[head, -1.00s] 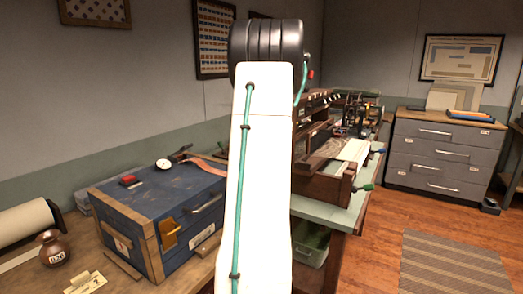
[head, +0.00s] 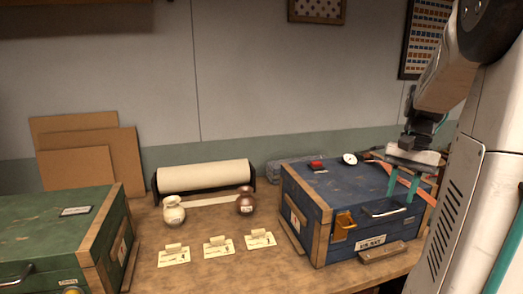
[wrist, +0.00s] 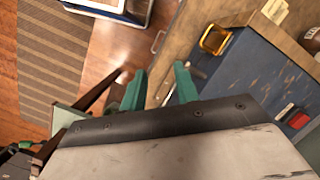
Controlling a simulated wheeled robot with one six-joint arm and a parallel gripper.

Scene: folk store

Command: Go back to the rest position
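My gripper (head: 402,186) hangs at the right of the head view, in front of the blue chest (head: 330,205), with its teal fingers pointing down. The fingers are apart with nothing between them. In the wrist view my gripper (wrist: 160,88) also shows two separated teal fingers. The blue chest (wrist: 255,75) lies to their right there, with its brass latch (wrist: 215,40) near the top. I cannot tell how far the fingertips are from the chest front.
A green chest (head: 60,230) stands at left. A cream jug (head: 174,212), a brown jug (head: 246,203) and cards (head: 218,248) are on the bench (head: 205,275) between the chests. A paper roll (head: 203,175) lies behind. The wrist view shows floor and a striped rug (wrist: 50,60).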

